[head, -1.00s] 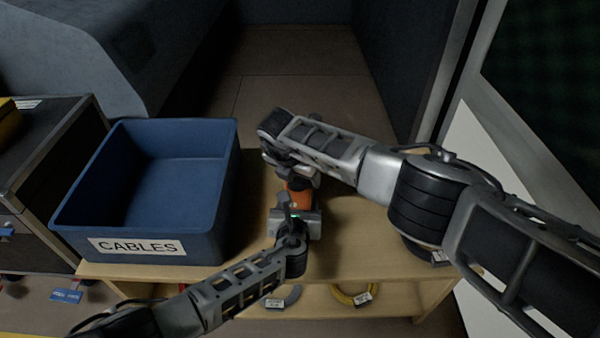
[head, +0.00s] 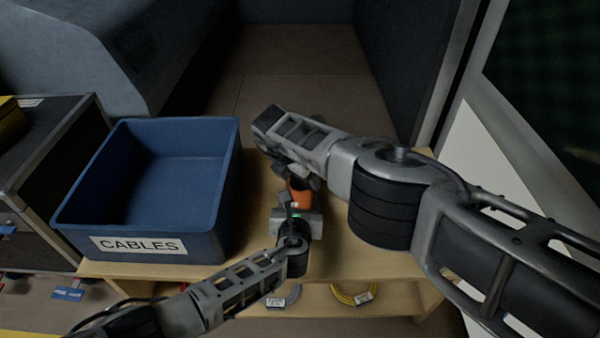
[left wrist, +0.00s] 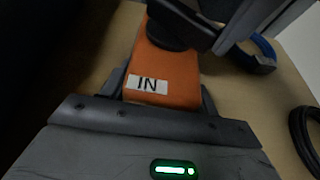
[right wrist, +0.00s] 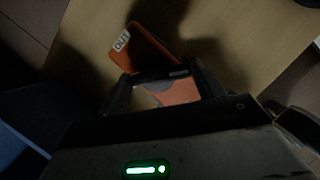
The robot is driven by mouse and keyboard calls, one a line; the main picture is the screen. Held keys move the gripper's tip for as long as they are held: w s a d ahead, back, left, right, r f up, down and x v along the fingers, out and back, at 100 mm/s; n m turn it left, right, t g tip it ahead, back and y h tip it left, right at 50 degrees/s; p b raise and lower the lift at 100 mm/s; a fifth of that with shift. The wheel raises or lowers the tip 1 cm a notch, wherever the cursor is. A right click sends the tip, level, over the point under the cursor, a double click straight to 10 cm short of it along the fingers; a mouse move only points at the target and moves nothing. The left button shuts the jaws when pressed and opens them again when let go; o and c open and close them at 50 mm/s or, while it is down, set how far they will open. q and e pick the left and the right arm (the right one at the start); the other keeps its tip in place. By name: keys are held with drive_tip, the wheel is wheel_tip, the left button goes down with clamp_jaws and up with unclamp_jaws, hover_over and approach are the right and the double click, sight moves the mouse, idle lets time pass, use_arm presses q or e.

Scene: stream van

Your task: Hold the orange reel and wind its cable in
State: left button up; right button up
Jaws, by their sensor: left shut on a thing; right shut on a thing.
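The orange reel (head: 299,194) is on the wooden table, mostly hidden under my arms in the head view. The left wrist view shows its orange body (left wrist: 160,68) with a white "IN" label and a black part on top. My left gripper (head: 296,208) is shut on the reel body from the near side. My right gripper (head: 292,172) is above the reel, shut on what looks like its black crank (left wrist: 187,22); the grip itself is largely hidden. The right wrist view shows another labelled end of the reel (right wrist: 145,45). The reel's cable cannot be clearly made out.
A blue bin (head: 80,212) labelled "CABLES" stands left of the reel. In the left wrist view, a blue loop (left wrist: 265,55) and a black loop (left wrist: 303,140) lie to the right. Coiled cables with tags, one yellow (head: 352,296), are on the lower shelf.

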drive_tip(key=o, duration=1)
drive_tip(key=shift+a+r, duration=0.25)
drive_tip(key=shift+r, duration=0.35)
drive_tip(key=v, duration=1)
drive_tip(key=shift+s+r, duration=0.3)
